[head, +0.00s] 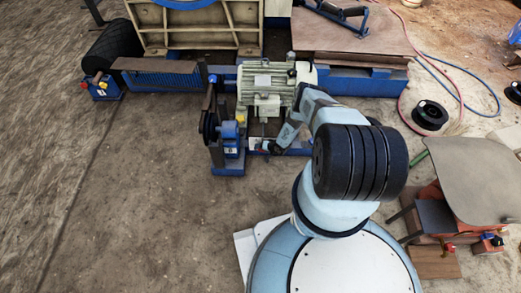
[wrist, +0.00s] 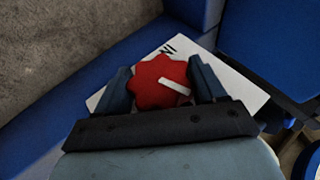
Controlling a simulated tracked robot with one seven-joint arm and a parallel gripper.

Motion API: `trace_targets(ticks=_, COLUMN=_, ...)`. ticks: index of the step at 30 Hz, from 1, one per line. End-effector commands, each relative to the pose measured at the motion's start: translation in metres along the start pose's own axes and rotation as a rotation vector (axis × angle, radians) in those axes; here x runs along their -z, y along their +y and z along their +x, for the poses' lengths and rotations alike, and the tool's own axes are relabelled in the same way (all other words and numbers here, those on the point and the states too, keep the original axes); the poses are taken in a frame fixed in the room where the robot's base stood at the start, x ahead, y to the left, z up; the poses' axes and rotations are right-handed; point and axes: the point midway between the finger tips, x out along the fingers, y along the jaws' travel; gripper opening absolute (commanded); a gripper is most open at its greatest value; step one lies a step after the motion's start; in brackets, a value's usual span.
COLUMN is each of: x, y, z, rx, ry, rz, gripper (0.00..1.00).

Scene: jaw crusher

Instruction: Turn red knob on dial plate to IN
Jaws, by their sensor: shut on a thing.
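The red knob (wrist: 155,82) has a lobed rim and a white pointer line. In the wrist view it sits on a white dial plate (wrist: 240,88) fixed to a blue surface. The pointer line slants toward the lower right. My gripper (wrist: 160,88) is shut on the knob, one finger on each side. In the head view my gripper (head: 268,147) is small beside the blue frame, and the knob is too small to make out clearly.
A grey-green motor (head: 266,82) stands on the blue frame just behind my gripper. A blue post with a dark wheel (head: 209,122) stands close to the left. An orange-red box with a grey sheet (head: 470,180) is at the right. The floor at the left is clear.

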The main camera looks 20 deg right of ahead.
Motion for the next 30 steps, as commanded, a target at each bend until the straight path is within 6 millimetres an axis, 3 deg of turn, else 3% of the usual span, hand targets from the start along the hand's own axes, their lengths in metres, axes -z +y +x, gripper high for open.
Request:
trace_targets(ticks=11, x=0.0017, y=-0.0034, z=-0.0001, rx=-0.077, ry=0.001, rz=-0.036, gripper=0.39)
trace_targets(ticks=30, x=0.0033, y=-0.0053, z=0.0008, rx=-0.393, ry=0.004, rz=-0.172, gripper=0.39)
